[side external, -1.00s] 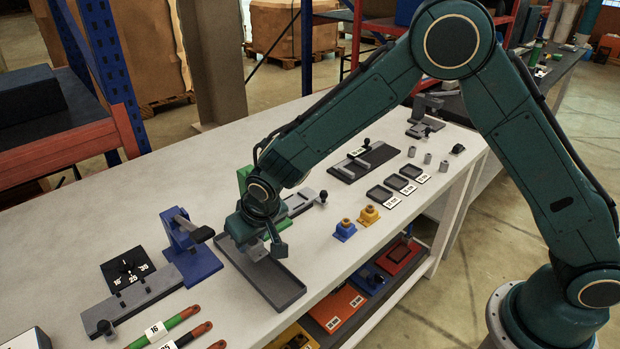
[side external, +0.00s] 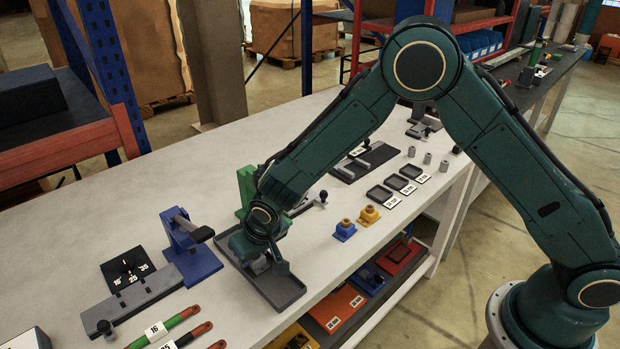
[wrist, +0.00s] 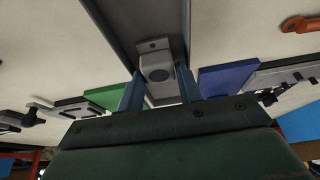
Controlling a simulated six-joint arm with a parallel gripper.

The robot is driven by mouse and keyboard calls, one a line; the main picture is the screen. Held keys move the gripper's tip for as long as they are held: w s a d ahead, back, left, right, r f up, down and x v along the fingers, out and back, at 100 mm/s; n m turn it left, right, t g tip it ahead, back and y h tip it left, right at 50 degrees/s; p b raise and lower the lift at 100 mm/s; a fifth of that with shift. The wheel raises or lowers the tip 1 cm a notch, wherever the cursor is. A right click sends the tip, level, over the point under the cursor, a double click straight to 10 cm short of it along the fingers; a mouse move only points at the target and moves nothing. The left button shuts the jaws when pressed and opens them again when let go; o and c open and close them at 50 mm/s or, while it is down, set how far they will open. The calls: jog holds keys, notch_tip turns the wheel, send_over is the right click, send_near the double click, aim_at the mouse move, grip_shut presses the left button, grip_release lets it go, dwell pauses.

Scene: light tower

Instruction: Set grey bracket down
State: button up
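The grey bracket (wrist: 154,48) is a light block with a round hole or boss, seen between my fingers in the wrist view. My gripper (wrist: 159,76) has a finger close against each side of it and appears shut on it. In the side external view my gripper (side external: 262,262) is low inside the long dark grey tray (side external: 284,296), which lies on the bench. The bracket is mostly hidden there by my gripper and wrist. I cannot tell whether it touches the tray floor.
A blue clamp fixture (side external: 192,250) stands left of the tray and a green fixture (side external: 246,186) stands behind it. Tubes with coloured handles (side external: 175,328) lie at the front left.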

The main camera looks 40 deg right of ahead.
jog(key=shift+r, duration=0.15)
jog(key=shift+v, duration=6.05)
jog(key=shift+d, duration=0.1)
jog(key=s+d+r, duration=0.9)
jog(key=d+r, duration=0.5)
jog(key=shift+t, duration=0.6)
jog(key=s+d, duration=0.2)
jog(key=s, duration=0.4)
jog(key=s+d+r, duration=0.1)
jog(key=s+d, duration=0.2)
jog(key=s, duration=0.2)
jog(key=s+d+r, duration=0.1)
jog(key=s+d, duration=0.1)
jog(key=s, duration=0.4)
jog(key=shift+s+d+r, duration=0.25)
jog(key=shift+s+d, duration=0.15)
